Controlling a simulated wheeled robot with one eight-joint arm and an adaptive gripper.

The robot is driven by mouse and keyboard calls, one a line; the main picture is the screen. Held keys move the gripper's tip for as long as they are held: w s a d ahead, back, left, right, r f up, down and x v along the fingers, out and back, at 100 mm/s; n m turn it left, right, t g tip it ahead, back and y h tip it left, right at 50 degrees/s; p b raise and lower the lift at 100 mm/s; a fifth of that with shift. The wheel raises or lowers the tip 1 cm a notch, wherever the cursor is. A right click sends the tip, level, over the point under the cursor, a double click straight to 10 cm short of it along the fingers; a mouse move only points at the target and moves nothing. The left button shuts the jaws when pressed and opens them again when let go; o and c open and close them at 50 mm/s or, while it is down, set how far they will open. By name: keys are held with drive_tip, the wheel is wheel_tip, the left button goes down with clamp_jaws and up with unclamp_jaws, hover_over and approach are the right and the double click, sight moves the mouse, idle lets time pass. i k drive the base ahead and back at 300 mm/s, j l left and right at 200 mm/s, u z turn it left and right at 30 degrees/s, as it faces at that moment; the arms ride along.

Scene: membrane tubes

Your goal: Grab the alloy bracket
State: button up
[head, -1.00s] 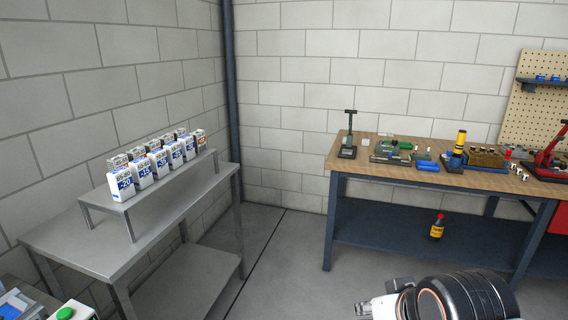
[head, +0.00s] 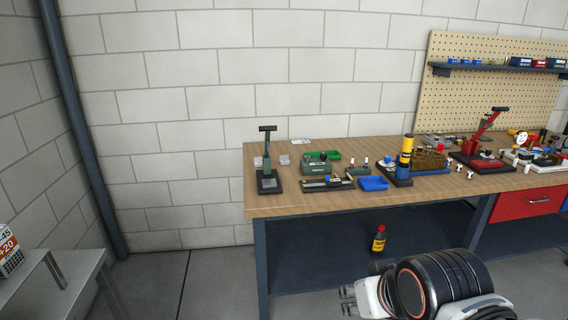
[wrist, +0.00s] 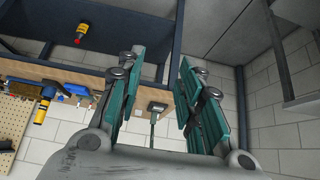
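I cannot pick out the alloy bracket for certain; the metal pieces on the wooden workbench (head: 330,203) are too small to tell apart in the head view. Small grey parts (head: 430,141) lie at the back of the bench, right of centre. My gripper (head: 348,300) is low in front of the bench, below its top and apart from everything on it. In the wrist view my gripper (wrist: 160,72) has its teal-padded fingers spread wide with nothing between them. The bench shows upside down beyond the fingers.
A bottle (head: 379,240) stands on the lower shelf. A grey metal table (head: 75,280) is at left. The floor before the bench looks clear.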

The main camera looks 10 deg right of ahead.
sight(283, 159)
drive_tip(key=i+l+u, duration=0.15)
drive_tip(key=i+l, duration=1.1)
drive_tip(key=i, duration=0.05)
